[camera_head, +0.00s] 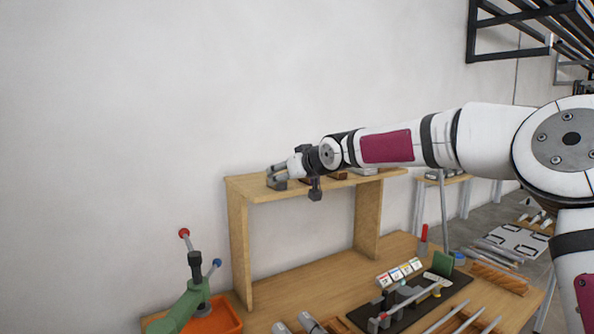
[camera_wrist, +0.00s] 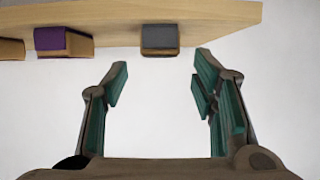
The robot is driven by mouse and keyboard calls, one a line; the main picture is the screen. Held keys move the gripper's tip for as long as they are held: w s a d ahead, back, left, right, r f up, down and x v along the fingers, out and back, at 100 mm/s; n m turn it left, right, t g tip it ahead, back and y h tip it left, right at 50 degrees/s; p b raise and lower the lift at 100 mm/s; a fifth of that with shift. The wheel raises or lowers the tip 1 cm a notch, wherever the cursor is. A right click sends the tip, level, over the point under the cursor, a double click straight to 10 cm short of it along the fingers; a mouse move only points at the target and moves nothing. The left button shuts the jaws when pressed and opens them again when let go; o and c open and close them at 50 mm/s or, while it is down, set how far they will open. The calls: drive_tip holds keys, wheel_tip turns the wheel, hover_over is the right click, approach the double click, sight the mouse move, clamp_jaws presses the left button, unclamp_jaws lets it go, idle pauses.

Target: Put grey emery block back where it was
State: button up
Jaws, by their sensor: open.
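The grey emery block (camera_wrist: 160,37) sits on the wooden shelf (camera_wrist: 215,14), which appears along the top of the wrist view. In the head view the block (camera_head: 277,184) is at the shelf's left end, partly covered by my gripper (camera_head: 276,173). My gripper is open and empty in the wrist view (camera_wrist: 161,66). The block lies ahead of the gap between its two fingertips, apart from both fingers. In the head view the fingers are right by the block, at about shelf-top height.
A purple block (camera_wrist: 63,40) and a brown block (camera_wrist: 11,48) sit on the shelf beside the grey one. The bench below holds a green lever tool (camera_head: 186,309), an orange tray (camera_head: 218,318) and a dark jig (camera_head: 400,303). A plain wall stands behind.

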drive_tip(key=v, duration=0.8)
drive_tip(key=s+d+f+g+h, duration=0.2)
drive_tip(key=s+f+h, duration=0.3)
drive_tip(key=s, duration=0.4)
drive_tip(key=s+d+f+m+g+h, duration=0.1)
drive_tip(key=s+d, duration=0.5)
drive_tip(key=s, duration=0.6)
drive_tip(key=s+d+f+m+g, duration=0.1)
drive_tip(key=s+d+f+m, duration=0.2)
drive_tip(key=s, duration=0.9)
drive_tip(key=s+d+f+m+g+h, duration=0.1)
drive_tip(key=s+d+f+m, duration=0.1)
drive_tip(key=s+d, duration=0.7)
drive_tip(key=s, duration=0.3)
drive_tip(key=shift+d+f+m+g+h+p, duration=0.3)
drive_tip(key=shift+m+p, duration=0.1)
